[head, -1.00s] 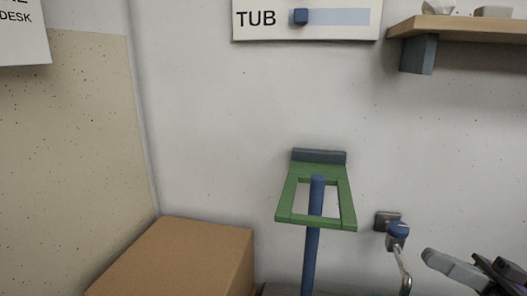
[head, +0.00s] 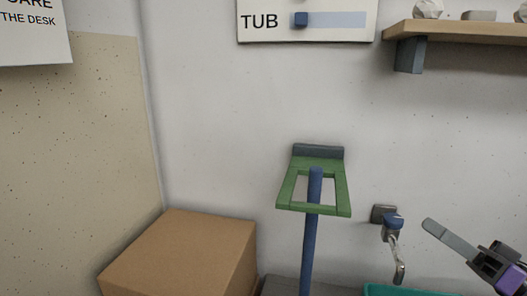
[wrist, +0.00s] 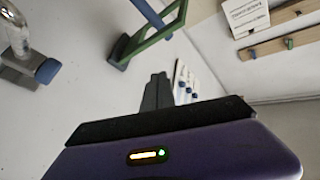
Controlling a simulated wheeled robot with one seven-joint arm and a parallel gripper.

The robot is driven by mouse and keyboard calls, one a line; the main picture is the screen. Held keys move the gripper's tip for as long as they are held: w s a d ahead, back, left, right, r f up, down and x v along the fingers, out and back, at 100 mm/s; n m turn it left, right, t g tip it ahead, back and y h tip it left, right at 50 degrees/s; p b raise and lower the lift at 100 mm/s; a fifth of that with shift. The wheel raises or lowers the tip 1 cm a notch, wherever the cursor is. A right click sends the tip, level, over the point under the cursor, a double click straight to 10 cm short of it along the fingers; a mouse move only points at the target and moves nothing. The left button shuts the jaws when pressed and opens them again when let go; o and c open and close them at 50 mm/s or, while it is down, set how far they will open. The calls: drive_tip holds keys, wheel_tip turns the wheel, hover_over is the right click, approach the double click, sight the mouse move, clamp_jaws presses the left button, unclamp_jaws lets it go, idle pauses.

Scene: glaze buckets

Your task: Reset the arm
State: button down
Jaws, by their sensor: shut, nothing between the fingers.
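My gripper (head: 432,226) is at the lower right of the head view, its grey fingers pointing up and left. The fingers are shut with nothing between them. Its purple body shows at the right edge. In the wrist view the shut fingers (wrist: 157,88) stand above the purple body, apart from everything around. In the head view the gripper is to the right of the wall tap (head: 393,222), and no contact can be made out.
A green wall bracket (head: 284,195) with a blue pole (head: 310,240) stands left of the tap. A cardboard box (head: 180,255) is lower left. A teal tub rim (head: 400,291) shows at the bottom. A wooden shelf (head: 460,30) is upper right. The wall between is clear.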

drive_tip(key=w+d+f+m+t+h, duration=0.1)
drive_tip(key=d+f+m+t+h, duration=0.15)
drive_tip(key=f+m+h, duration=0.75)
drive_tip(key=s+f+g+h, duration=0.2)
drive_tip(key=s+f+h, duration=0.4)
drive_tip(key=f, duration=0.3)
drive_tip(key=s+a+f+n+g+y, duration=0.1)
drive_tip(key=s+a+n, duration=0.2)
drive_tip(key=s+a, duration=0.55)
drive_tip(key=s+a+n, duration=0.2)
drive_tip(key=s+a, duration=0.2)
drive_tip(key=s, duration=0.9)
drive_tip(key=s+a+f+n+g+y, duration=0.1)
drive_tip(key=s+a+n, duration=0.2)
drive_tip(key=s+a, duration=0.5)
wheel_tip(320, 180, up, 33)
drive_tip(key=s+d+p, duration=0.2)
drive_tip(key=p, duration=3.1)
drive_tip(key=shift+s+r, duration=0.15)
drive_tip(key=shift+s, duration=0.05)
drive_tip(key=shift+d, duration=0.1)
